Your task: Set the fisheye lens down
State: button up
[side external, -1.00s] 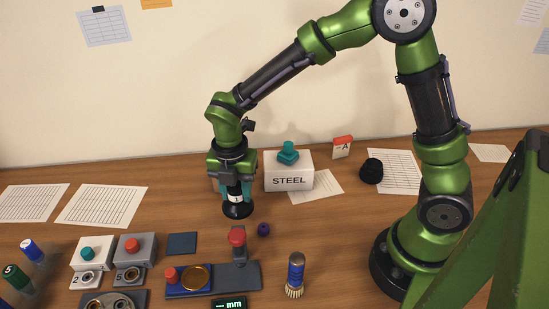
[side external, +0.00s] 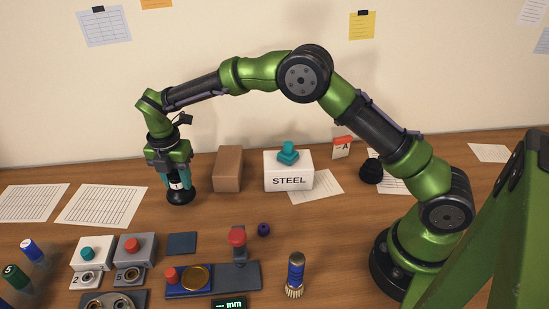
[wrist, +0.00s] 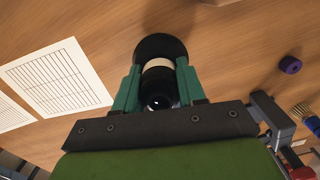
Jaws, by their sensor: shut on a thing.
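The fisheye lens (side external: 180,196) is a black cylinder with a pale band and a wide black lower end. My gripper (side external: 175,181) is shut on it, with a teal finger on each side, and holds it upright at the back left of the table. In the wrist view the lens (wrist: 160,50) sits between the two teal fingers of my gripper (wrist: 158,88), its wide end pointing away from the camera. Its lower end is close to the wooden table; I cannot tell whether it touches.
A brown block (side external: 228,169) and a white STEEL box (side external: 289,178) stand right of the lens. Paper sheets (side external: 105,204) lie to its left. A dark blue square pad (side external: 181,243) and button boxes (side external: 135,257) are in front. Bare wood surrounds the lens.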

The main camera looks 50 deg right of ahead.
aim_at(180, 189)
jog(key=shift+f, duration=1.65)
jog(key=shift+f, duration=0.1)
jog(key=o, duration=1.1)
jog(key=shift+f, duration=0.1)
jog(key=shift+o, duration=0.2)
